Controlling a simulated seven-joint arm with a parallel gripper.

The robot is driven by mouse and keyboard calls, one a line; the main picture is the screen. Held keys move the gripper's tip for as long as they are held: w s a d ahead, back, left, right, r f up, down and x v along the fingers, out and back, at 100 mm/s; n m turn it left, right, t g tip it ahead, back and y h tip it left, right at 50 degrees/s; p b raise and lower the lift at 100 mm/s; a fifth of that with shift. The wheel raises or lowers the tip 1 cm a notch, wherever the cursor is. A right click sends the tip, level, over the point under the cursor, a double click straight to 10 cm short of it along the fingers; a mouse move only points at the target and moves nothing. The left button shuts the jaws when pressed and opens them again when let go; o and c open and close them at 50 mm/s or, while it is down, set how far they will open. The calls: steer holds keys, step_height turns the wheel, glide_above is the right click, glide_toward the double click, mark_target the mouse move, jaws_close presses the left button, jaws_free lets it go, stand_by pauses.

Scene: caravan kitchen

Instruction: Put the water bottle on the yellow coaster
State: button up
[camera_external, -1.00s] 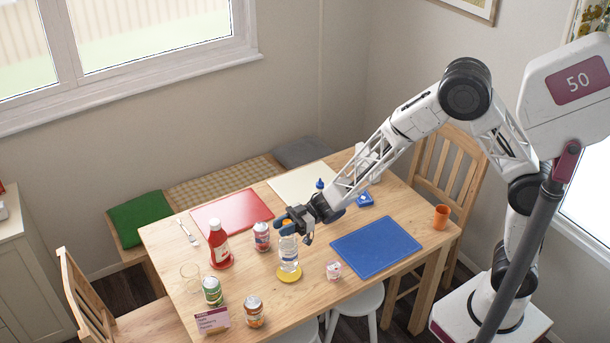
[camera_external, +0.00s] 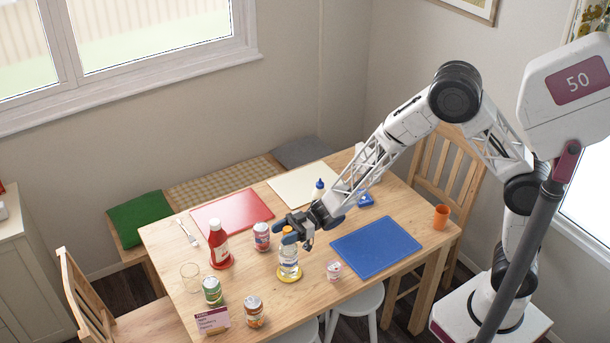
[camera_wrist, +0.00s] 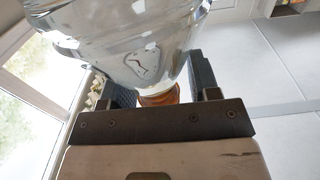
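The water bottle (camera_external: 289,262) is clear with a pale label and an orange cap. It stands upright over the yellow coaster (camera_external: 290,280), whose rim shows around its base. The base looks to be on the coaster. My gripper (camera_external: 293,232) is at the top of the bottle, its fingers on either side of it. In the wrist view the bottle (camera_wrist: 140,50) fills the upper middle, between the two fingers, with its orange cap (camera_wrist: 158,97) near the palm. My gripper (camera_wrist: 160,85) looks shut on it; the exact contact is partly hidden.
A ketchup bottle (camera_external: 218,242) and a can (camera_external: 262,237) stand left of the bottle. A small pink-and-white tub (camera_external: 334,270) and the blue mat (camera_external: 376,247) lie to the right. More cans (camera_external: 212,291) and a glass (camera_external: 190,276) are at the front left.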

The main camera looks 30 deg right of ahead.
steer(key=shift+r, duration=0.1)
steer(key=shift+d, duration=0.8)
steer(key=d, duration=1)
steer(key=shift+d, duration=0.25)
steer(key=shift+w, duration=0.1)
